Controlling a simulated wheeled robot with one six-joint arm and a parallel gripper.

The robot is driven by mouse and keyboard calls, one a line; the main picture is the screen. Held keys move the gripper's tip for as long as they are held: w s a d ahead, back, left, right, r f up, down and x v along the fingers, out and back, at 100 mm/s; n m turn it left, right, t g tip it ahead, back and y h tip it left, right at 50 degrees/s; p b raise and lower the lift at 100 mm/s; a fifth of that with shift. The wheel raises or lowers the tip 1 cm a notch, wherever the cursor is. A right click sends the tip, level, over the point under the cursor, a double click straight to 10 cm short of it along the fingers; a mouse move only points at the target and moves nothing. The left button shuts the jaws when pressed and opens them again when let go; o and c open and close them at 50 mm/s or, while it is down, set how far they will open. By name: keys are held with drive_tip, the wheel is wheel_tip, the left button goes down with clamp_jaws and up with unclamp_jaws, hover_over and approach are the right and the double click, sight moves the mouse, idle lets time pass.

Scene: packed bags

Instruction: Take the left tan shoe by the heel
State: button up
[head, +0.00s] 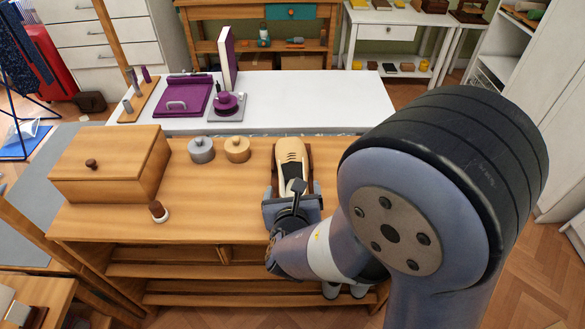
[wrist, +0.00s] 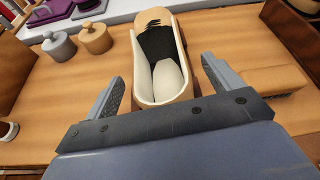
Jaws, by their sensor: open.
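One tan shoe (head: 291,158) with a dark tongue and pale inside lies upright on the wooden bench top, its toe pointing away from me. In the wrist view the tan shoe (wrist: 174,35) is at the top middle, with its heel end nearest me. My gripper (wrist: 162,72) is open, with one finger on each side of the heel. Gaps show between both fingers and the shoe. In the head view my gripper (head: 291,200) is at the near end of the shoe and partly hides the heel. I see no second shoe.
A wooden block, perhaps a brush (wrist: 265,78), lies close to the right finger. Left of the shoe stand a tan lidded pot (head: 237,150), a grey lidded pot (head: 201,150), a wooden box (head: 108,165) and a small dark-topped object (head: 158,212).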

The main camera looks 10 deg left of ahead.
drive_tip(key=shift+x, duration=1.05)
drive_tip(key=c, duration=1.4)
drive_tip(key=shift+r, duration=0.1)
